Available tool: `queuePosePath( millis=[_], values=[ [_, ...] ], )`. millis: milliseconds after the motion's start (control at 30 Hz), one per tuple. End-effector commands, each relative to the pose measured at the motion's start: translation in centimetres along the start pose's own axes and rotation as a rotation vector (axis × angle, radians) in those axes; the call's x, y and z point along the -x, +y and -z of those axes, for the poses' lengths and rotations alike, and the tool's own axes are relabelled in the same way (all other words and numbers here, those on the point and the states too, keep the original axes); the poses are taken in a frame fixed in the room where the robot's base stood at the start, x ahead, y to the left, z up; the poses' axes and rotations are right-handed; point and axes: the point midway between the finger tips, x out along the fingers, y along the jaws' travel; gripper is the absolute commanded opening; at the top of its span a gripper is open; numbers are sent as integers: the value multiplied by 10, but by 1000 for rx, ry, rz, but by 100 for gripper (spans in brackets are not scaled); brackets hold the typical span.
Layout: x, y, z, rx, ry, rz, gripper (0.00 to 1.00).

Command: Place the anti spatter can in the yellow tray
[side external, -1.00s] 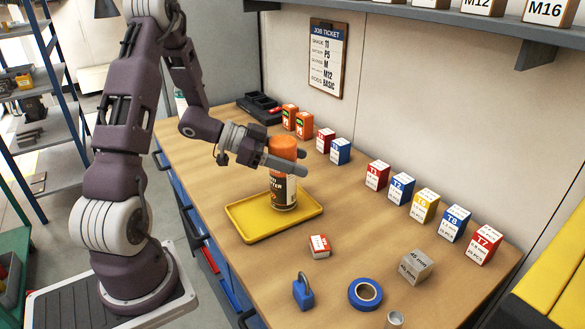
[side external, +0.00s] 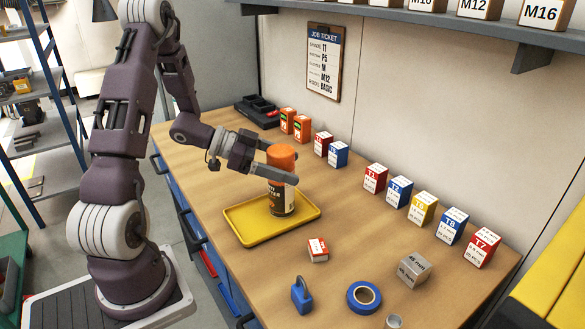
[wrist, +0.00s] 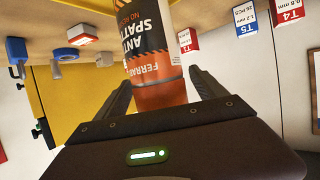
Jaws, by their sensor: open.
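The anti spatter can (side external: 282,190), dark and cream with an orange cap, stands upright in the right part of the yellow tray (side external: 246,233). In the wrist view the can (wrist: 145,40) shows its label and orange end between the fingers. My gripper (side external: 283,172) is open, with one finger on each side of the can's upper part. It also shows in the wrist view (wrist: 163,88), where gaps appear between the fingers and the can.
A red and white box (side external: 318,250), a blue padlock (side external: 302,296), blue tape (side external: 364,297) and a grey block (side external: 413,268) lie in front and right of the tray. Several small labelled boxes line the wall, including a yellow one (side external: 423,208). Orange boxes (side external: 302,128) stand behind.

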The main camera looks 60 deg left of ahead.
Motion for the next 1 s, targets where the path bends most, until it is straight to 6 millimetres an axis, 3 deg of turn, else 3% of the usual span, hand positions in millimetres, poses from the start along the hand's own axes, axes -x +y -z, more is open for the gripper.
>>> queuePosePath(
  millis=[200, 400, 800, 867, 967, 1000],
  values=[
    [62, -1, 0, -1, -1, 6, 81],
    [97, 0, 0, -1, -1, 3, 81],
    [103, -3, 2, -5, 1, 9, 81],
    [102, -14, 13, -27, 12, 43, 81],
    [98, -46, 50, -95, 52, 149, 81],
    [85, -56, 64, -146, 7, 234, 81]
  ],
)
